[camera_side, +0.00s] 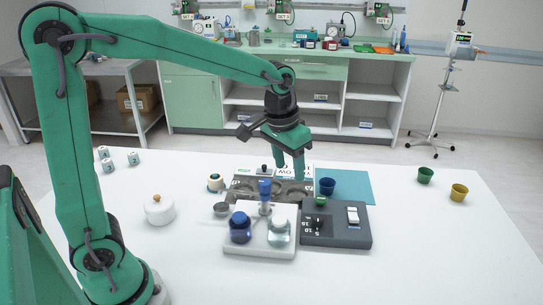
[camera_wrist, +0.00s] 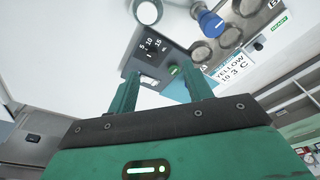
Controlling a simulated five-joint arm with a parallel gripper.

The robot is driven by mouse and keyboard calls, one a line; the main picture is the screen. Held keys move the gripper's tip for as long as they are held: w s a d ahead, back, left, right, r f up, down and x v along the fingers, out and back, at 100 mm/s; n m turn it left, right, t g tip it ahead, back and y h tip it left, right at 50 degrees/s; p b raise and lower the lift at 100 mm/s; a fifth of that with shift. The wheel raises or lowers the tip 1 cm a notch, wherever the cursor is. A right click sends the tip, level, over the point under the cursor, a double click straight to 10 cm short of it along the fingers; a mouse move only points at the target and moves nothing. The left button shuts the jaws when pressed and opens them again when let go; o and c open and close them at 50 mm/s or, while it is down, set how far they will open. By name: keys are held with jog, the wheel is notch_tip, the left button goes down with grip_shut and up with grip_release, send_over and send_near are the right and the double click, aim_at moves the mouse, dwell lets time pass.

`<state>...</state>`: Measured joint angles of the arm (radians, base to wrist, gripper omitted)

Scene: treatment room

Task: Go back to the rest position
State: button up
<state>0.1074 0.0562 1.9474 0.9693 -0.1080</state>
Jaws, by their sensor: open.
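My green gripper (camera_side: 288,172) hangs from my arm above the middle of the white table (camera_side: 410,235), fingers pointing down, open and with nothing seen between them. In the wrist view its two fingers (camera_wrist: 160,80) stand apart over a dark grey control box (camera_wrist: 150,62). That box (camera_side: 340,237) also shows in the side view, with a white switch (camera_side: 352,215), a green button (camera_side: 320,201) and a dial. A metal plate with round wells (camera_side: 238,193) lies behind, partly hidden. A text panel reading YELLOW (camera_wrist: 232,68) shows beside the plate in the wrist view.
A white stand (camera_side: 262,247) holds a dark blue jar (camera_side: 240,228) and a clear jar (camera_side: 279,232). Green (camera_side: 425,175) and yellow (camera_side: 459,192) cups stand right; a white lidded pot (camera_side: 159,210) stands left. The front right is clear.

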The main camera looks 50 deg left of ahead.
jog(key=s+a+r+t, duration=0.1)
jog(key=s+a, duration=0.1)
jog(key=s, duration=0.6)
jog(key=s+a+r+t, duration=0.2)
jog(key=s, duration=0.7)
jog(key=shift+s+a+r+t, duration=0.15)
jog(key=shift+s+r+t, duration=0.15)
